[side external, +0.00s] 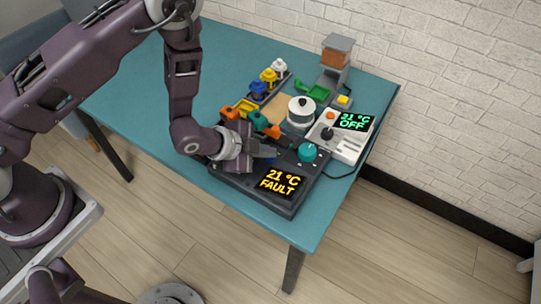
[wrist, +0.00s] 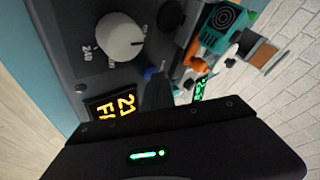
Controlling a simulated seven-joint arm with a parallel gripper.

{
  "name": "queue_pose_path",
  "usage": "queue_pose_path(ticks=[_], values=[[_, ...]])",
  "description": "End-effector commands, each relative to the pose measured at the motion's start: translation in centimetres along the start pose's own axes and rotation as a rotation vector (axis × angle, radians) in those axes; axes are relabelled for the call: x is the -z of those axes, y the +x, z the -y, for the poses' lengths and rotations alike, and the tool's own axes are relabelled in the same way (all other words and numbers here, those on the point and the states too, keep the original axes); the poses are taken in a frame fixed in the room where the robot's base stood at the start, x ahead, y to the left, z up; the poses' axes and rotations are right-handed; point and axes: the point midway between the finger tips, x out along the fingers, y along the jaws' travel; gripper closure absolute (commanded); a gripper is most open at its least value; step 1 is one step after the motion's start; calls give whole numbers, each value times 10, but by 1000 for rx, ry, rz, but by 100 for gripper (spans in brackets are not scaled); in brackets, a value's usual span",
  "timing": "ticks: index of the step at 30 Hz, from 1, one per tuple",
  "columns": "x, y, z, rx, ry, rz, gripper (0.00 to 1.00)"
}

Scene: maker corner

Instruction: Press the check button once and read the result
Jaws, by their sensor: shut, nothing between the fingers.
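A dark control box (side external: 247,187) lies near the table's front edge, its amber display (side external: 280,183) reading "21 °C FAULT". The display is partly cut off by my gripper in the wrist view (wrist: 112,106). The wrist view shows a pale dial (wrist: 120,36) marked "240" on a dark panel. My gripper (side external: 272,153) is shut and empty, low over the box. Its fingers (wrist: 158,92) are close to a small blue part (wrist: 151,73). I cannot tell which part is the check button, or whether the fingers touch anything.
A white unit (side external: 345,146) with a black stick, a red button and a green display (side external: 354,121) reading "21 °C OFF" stands to the right. Behind are a white pot (side external: 301,111), coloured pieces (side external: 268,76) and a grey stand (side external: 337,62). The table's left part is clear.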

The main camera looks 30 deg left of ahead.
Motion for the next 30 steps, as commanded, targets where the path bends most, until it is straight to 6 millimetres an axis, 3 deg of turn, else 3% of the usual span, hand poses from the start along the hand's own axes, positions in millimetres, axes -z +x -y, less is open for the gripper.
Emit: queue_pose_path(ticks=[19, 30], values=[[9, -13, 9, 0, 0, 0, 100], [27, -38, 28, 1, -1, 0, 100]])
